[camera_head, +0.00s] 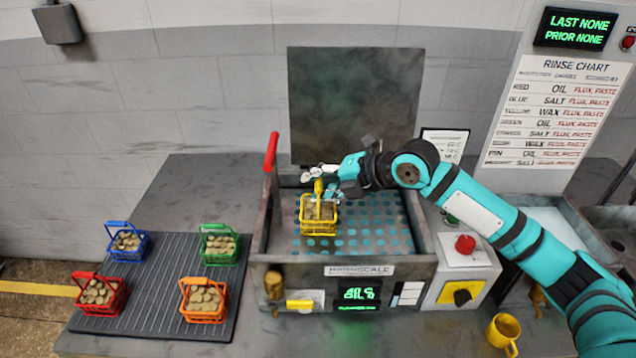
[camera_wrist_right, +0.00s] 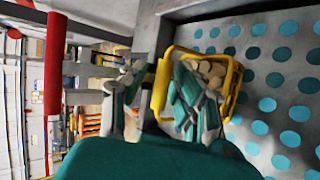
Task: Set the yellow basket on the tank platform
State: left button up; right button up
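The yellow basket (camera_head: 319,228), filled with round tan pieces, is upright inside the tank (camera_head: 260,235). It is over the left part of the dotted tank platform (camera_head: 375,230) and appears to rest on it. My right gripper (camera_head: 322,183) is at the top of the basket's handle. In the right wrist view the fingers of my right gripper (camera_wrist_right: 158,90) stand apart, one on each side of the yellow handle (camera_wrist_right: 161,86), with gaps visible. The basket's contents (camera_wrist_right: 210,72) show beside one finger. My left gripper is not in view.
Blue (camera_head: 128,246), green (camera_head: 219,248), red (camera_head: 97,297) and orange baskets (camera_head: 203,303) stand on the ribbed mat (camera_head: 160,300) at left. A red-tipped lever (camera_head: 271,152) rises near the tank's left wall. A control box (camera_head: 463,270) and yellow mug (camera_head: 503,331) are at right.

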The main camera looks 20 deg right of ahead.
jog(key=shift+d+r, duration=0.1)
jog(key=shift+d, duration=0.1)
jog(key=b+v, duration=0.3)
jog(key=v, duration=0.8)
jog(key=shift+s+d+r, duration=0.15)
jog(key=shift+s, duration=0.15)
